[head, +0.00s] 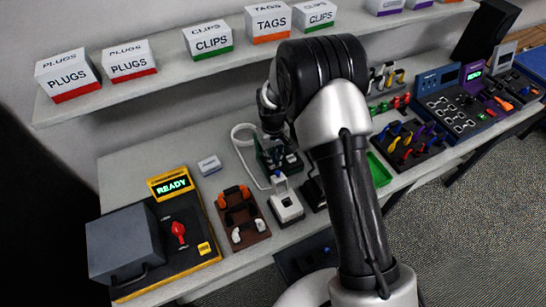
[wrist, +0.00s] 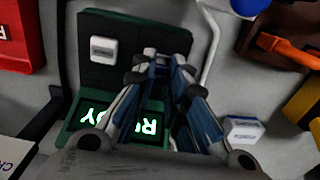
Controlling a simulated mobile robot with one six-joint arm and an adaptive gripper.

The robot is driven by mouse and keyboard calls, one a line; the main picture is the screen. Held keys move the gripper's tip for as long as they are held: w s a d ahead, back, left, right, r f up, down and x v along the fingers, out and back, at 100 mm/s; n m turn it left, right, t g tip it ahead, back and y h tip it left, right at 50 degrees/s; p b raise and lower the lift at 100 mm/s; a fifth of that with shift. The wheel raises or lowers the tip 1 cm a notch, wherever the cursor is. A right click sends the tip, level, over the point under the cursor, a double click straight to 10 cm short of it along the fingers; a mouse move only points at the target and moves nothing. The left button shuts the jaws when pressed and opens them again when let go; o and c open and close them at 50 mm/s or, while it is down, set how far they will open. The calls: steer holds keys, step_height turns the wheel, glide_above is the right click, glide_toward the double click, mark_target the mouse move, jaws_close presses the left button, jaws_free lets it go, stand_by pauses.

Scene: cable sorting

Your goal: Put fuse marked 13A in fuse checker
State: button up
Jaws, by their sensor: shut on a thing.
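A dark green unit (wrist: 72,130) with a black top and a lit green READY display (wrist: 150,127) lies under my gripper in the wrist view. It also shows partly behind my arm in the head view (head: 262,158). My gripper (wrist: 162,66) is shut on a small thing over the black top. The fingertips mostly hide that thing, and no 13A mark can be read. I cannot tell whether it touches the unit.
A small white labelled box (wrist: 242,130) lies beside the unit. A brown rack (head: 243,218) with orange and white plugs and a yellow-black READY unit (head: 172,186) stand to the left. A white cable (head: 243,150) loops near the unit. A shelf (head: 180,75) with labelled boxes runs above.

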steer(key=o, duration=0.8)
steer(key=shift+o, duration=0.4)
steer(key=o, duration=0.5)
steer(key=shift+r, duration=0.1)
steer(key=shift+r+p, duration=2.45)
steer(key=shift+r, duration=1.5)
steer(key=shift+f, duration=0.1)
